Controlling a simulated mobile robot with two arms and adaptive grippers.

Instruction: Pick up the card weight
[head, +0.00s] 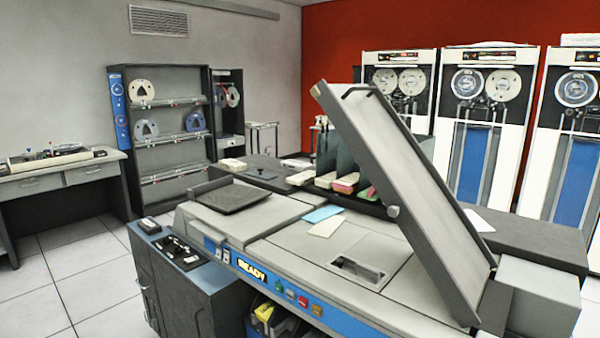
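Neither of my grippers is in view. No thing can be told for certain as the card weight. A large grey card machine (290,248) with a lit READY sign (251,270) fills the foreground. A long grey ramp (415,190) with raised sides slopes on it from upper left to lower right. A dark bar-like handle (357,90) shows at the ramp's upper end. The ramp's bed looks empty of cards. A dark flat tray (233,197) lies on the machine's left part. A recessed opening (358,269) is in its top.
Blue and cream cards (326,226) lie on the machine top. Card stacks (345,182) stand behind it. A dark blue cabinet (180,285) adjoins at left. Shelving (165,130), a desk (65,175) and tape drives (485,125) line the walls. Tiled floor (85,260) is open at left.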

